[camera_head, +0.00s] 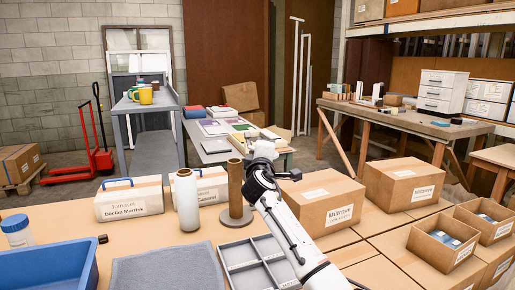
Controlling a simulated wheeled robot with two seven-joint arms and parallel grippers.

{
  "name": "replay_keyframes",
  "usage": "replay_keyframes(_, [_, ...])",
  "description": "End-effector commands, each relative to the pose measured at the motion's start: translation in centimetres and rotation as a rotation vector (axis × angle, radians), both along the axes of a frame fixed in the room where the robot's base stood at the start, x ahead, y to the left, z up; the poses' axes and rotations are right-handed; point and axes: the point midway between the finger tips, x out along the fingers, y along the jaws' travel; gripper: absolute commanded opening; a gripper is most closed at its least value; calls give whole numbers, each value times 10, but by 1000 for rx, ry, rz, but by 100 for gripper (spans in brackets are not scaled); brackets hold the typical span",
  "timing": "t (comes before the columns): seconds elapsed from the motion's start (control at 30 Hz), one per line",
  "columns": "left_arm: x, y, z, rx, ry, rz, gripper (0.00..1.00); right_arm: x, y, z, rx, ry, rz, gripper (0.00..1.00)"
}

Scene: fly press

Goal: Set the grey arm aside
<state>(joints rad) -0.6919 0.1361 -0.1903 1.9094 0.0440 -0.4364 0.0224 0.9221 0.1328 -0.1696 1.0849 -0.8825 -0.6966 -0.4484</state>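My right arm reaches up from the bottom edge, white with a black joint, and its end (262,158) is beside the top of a brown post. I cannot make out its fingertips or whether they hold anything. The brown post (235,188) stands upright on a round base (237,216). Small light grey shapes show at the arm's end, above and right of the post. I cannot tell whether they are the grey arm or part of my own wrist. My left gripper is not in view.
A white cylinder (187,203) stands left of the post. A grey compartment tray (258,264), a grey mat (168,268) and a blue bin (48,270) lie in front. White handled cases (129,199) stand behind. Cardboard boxes (402,184) fill the right. The mat is bare.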

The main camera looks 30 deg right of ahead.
Motion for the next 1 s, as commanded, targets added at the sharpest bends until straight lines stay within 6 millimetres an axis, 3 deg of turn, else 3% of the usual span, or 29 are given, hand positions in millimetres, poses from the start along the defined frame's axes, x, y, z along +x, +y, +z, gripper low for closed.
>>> replay_keyframes(0.03, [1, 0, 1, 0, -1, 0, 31, -2, -17, 2, -4, 1, -24, 0])
replay_keyframes(0.3, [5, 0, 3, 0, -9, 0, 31, -2, -31, 3, -5, 2, -31, 0])
replay_keyframes(1.0, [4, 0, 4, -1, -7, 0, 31, -1, -26, 5, -6, 2, -28, 0])
